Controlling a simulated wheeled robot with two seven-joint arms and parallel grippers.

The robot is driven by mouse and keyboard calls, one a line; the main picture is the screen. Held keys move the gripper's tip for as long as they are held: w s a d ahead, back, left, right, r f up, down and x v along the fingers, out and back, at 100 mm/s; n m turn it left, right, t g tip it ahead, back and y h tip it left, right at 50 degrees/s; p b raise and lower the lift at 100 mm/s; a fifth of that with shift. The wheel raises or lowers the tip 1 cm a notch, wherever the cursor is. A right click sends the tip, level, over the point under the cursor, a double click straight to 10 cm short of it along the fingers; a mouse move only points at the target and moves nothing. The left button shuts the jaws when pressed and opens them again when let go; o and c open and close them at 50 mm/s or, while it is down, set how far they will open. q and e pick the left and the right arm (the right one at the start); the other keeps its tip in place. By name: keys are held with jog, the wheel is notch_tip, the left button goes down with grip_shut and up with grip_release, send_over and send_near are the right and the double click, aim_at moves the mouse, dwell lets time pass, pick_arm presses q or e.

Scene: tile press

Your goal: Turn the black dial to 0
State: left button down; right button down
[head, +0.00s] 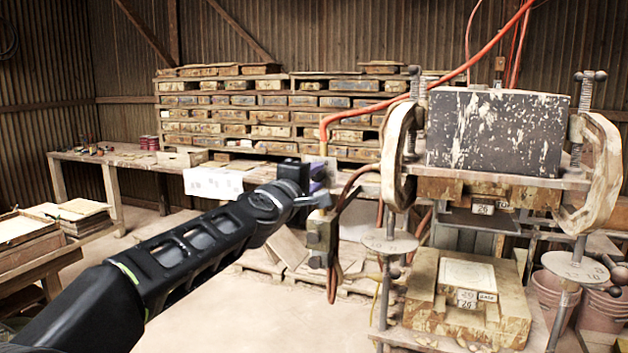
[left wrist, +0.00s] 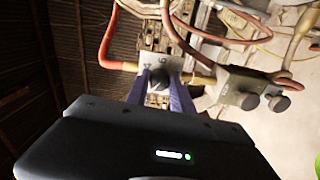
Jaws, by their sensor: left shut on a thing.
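The black dial (left wrist: 158,79) sits on a pale plate (left wrist: 168,62) in the left wrist view. Parts of marks that look like a 4 and a 6 show on the plate above it. My left gripper's two purple fingers are on either side of the dial, shut on it. In the head view my left gripper (head: 319,183) reaches the control plate beside the press and hides the dial. The dial's pointer and the 0 mark cannot be made out. My right gripper is in neither view.
A metal box (left wrist: 238,88) with two dark knobs is close to the right of the dial in the left wrist view. An orange hose (left wrist: 107,45) runs into the plate's left side. The tile press (head: 495,130) stands to the right in the head view.

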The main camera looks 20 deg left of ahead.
pick_arm(q)
jog(key=n, duration=0.6)
jog(key=shift+n, duration=0.3)
dwell(0.4)
jog(key=c, duration=1.1)
grip_release()
jog(key=s, duration=0.7)
jog(key=shift+s+d+b, duration=0.25)
jog(key=shift+s+b, duration=0.05)
jog(key=shift+s, duration=0.1)
